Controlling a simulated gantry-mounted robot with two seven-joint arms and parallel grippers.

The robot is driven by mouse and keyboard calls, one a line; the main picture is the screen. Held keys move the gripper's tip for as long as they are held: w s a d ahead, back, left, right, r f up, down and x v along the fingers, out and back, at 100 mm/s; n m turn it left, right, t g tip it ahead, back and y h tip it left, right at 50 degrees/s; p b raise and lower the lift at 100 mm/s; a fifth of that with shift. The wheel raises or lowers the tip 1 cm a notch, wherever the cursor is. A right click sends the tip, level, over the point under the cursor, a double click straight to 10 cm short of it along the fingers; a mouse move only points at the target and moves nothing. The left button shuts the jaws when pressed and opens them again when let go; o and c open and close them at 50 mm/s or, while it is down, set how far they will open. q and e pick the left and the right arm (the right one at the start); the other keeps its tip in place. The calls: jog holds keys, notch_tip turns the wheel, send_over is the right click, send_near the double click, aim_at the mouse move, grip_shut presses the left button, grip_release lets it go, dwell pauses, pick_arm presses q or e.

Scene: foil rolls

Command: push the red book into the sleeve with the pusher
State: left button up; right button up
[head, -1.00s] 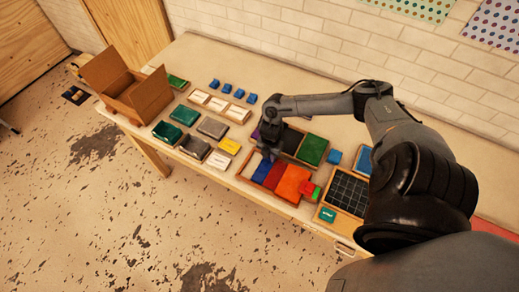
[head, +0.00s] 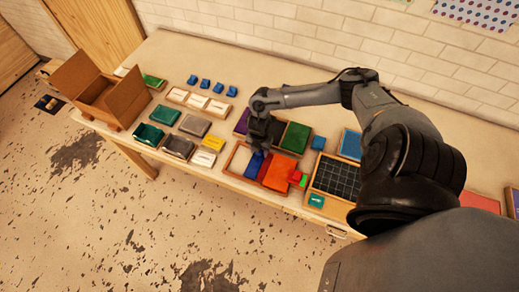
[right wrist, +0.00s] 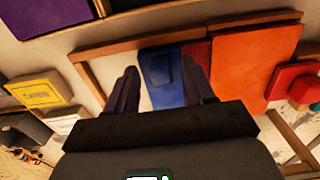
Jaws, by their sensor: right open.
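A wooden tray (head: 229,163) near the front edge holds a blue piece (head: 251,168), a dark red piece (head: 266,168) and a larger orange-red piece (head: 282,174), side by side. I cannot tell which are the book, sleeve and pusher. The blue piece (right wrist: 160,85) has a raised blue block on it in the right wrist view. My right gripper (head: 259,150) is over the tray, fingers open. In the right wrist view its fingers (right wrist: 163,92) stand either side of the blue piece; contact is unclear. My left gripper is out of view.
A red and green item (head: 297,179) sits at the tray's right end. A dark gridded tray (head: 335,180) lies to the right. Behind is a tray with a green panel (head: 295,138). A yellow box (head: 213,143) stands left. An open cardboard box (head: 98,88) is far left.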

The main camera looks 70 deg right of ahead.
notch_tip(320, 180, up, 11)
jog(key=shift+f, duration=0.15)
dwell(0.4)
jog(key=shift+d, duration=0.1)
